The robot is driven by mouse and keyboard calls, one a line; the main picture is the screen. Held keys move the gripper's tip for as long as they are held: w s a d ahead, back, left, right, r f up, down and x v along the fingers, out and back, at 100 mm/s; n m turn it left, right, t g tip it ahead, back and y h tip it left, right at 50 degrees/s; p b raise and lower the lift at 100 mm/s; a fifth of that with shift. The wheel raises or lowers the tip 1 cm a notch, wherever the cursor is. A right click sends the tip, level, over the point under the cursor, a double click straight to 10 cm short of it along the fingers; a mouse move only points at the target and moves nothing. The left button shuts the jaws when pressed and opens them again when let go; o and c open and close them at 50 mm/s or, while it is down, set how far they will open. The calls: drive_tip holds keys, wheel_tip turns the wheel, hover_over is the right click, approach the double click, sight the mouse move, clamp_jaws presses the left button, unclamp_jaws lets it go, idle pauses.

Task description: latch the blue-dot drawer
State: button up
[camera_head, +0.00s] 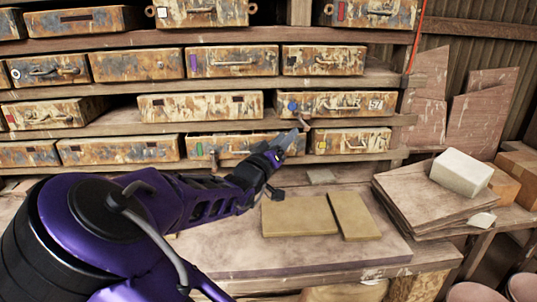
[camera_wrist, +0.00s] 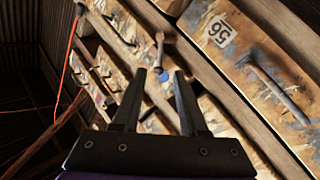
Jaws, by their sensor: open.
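The blue-dot drawer (camera_head: 345,103) is in the third row at the right in the head view. It has a worn tan and grey front, a handle and a number label. Its blue dot (camera_head: 292,106) is near its left end. The dot also shows between my fingertips in the wrist view (camera_wrist: 164,77). A small lever with a rounded end (camera_head: 303,122) is by the drawer's lower left; it also shows in the wrist view (camera_wrist: 158,47). My gripper (camera_head: 293,137) is open and empty, just below and left of the lever. Contact cannot be told.
Flat tan tiles (camera_head: 300,215) lie on the bench. Stacked boards (camera_head: 420,200) with a pale block (camera_head: 461,172) stand at the right.

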drive_tip(key=p+v, duration=0.1)
drive_tip(key=v, duration=0.9)
